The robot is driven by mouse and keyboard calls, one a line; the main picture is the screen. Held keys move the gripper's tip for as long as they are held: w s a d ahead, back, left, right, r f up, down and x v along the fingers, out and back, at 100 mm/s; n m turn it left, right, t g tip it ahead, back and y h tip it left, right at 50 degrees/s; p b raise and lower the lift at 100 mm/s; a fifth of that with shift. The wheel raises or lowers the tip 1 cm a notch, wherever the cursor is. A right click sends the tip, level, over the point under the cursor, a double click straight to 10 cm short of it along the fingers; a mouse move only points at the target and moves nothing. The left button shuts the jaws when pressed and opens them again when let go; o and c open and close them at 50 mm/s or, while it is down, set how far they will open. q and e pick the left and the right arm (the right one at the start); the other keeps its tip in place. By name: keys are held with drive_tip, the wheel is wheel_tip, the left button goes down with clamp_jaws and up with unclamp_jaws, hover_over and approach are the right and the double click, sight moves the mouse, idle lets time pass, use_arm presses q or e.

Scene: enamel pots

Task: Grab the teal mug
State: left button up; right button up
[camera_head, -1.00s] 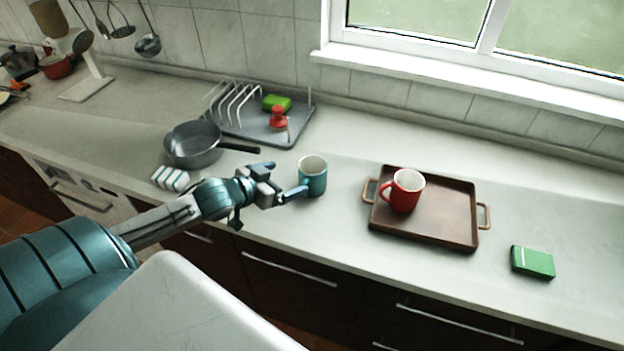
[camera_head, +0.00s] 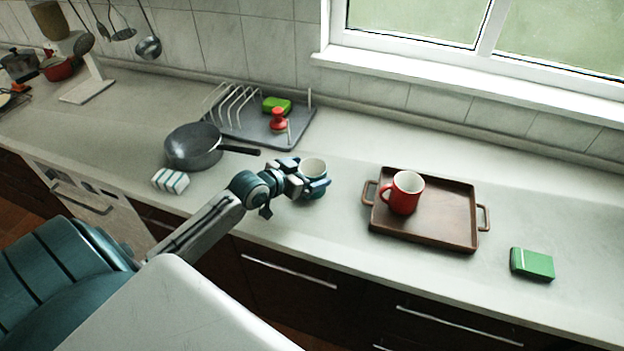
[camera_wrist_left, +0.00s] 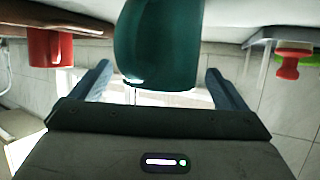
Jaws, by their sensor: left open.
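The teal mug (camera_head: 315,194) stands upright on the counter, left of the brown tray, its pale inside showing. My left gripper (camera_head: 307,174) is open at the mug, with one finger on each side of it; the gripper covers part of the mug. In the left wrist view the mug (camera_wrist_left: 158,40) hangs upside down in the picture between the two spread fingers of the gripper (camera_wrist_left: 158,68), with visible gaps on both sides. My right gripper is not in view.
A brown tray (camera_head: 445,222) with a red mug (camera_head: 403,192) stands to the right. A grey pan (camera_head: 192,147), a striped sponge (camera_head: 170,181) and a dish rack (camera_head: 262,138) are to the left. A green box (camera_head: 532,263) lies far right. Counter behind the mug is clear.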

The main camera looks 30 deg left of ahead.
use_arm(q)
drive_tip(key=shift+x, duration=1.05)
drive_tip(key=c, duration=1.2)
drive_tip(key=shift+c, duration=0.2)
